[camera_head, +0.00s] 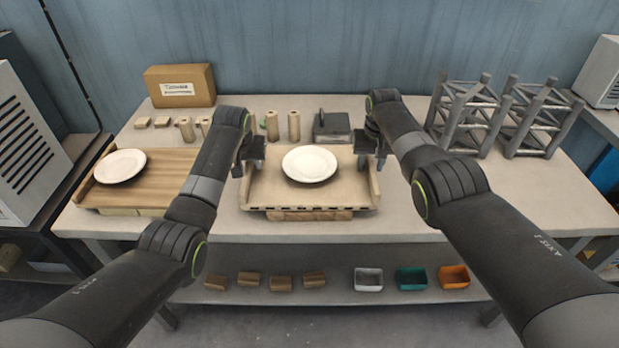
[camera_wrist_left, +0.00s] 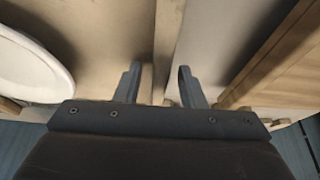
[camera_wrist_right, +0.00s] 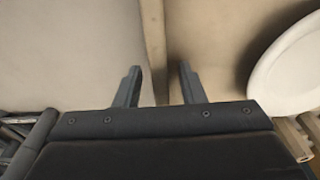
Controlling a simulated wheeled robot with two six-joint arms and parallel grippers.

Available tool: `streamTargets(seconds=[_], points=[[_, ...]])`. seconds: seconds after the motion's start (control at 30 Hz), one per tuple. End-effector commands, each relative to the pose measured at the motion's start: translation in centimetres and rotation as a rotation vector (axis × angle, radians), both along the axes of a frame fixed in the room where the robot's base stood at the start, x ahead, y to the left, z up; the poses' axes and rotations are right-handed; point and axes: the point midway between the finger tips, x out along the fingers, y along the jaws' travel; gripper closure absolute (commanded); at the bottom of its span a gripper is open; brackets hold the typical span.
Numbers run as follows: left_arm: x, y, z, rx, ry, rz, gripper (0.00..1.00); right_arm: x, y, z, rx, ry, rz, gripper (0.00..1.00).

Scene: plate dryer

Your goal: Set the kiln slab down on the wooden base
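The kiln slab appears to be the pale tray (camera_head: 262,195) at the table's centre, with a raised wall along each side. A white plate (camera_head: 309,164) lies on it. Wood of what may be the wooden base (camera_head: 310,215) shows under its front edge; whether they touch is unclear. My left gripper (camera_head: 249,165) is at the slab's left wall, its open fingers (camera_wrist_left: 158,85) on either side of the wall with gaps. My right gripper (camera_head: 371,160) is at the right wall, its open fingers (camera_wrist_right: 160,87) also on either side of it.
Left of the slab is a brown wooden board (camera_head: 160,175) with another plate (camera_head: 120,166). Behind stand wooden cylinders (camera_head: 293,126), a dark grey block (camera_head: 332,126) and a cardboard box (camera_head: 180,86). Metal frames (camera_head: 468,115) stand at right. The tabletop right of the slab is clear.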

Motion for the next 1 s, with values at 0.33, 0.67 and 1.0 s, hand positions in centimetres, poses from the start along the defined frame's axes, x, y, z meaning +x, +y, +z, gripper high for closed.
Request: streamTargets(seconds=[0.33, 0.67, 1.0], points=[[-1.2, 0.0, 3.2, -0.001, -0.005, 0.000, 0.64, 0.0, 0.0, 0.0, 0.000, 0.000, 0.000, 0.64], [-3.5, 0.0, 8.7, 0.000, -0.004, 0.000, 0.64, 0.0, 0.0, 0.0, 0.000, 0.000, 0.000, 0.64], [-4.6, 0.0, 11.1, 0.000, 0.000, 0.000, 0.64, 0.0, 0.0, 0.2, 0.000, -0.001, 0.000, 0.64]])
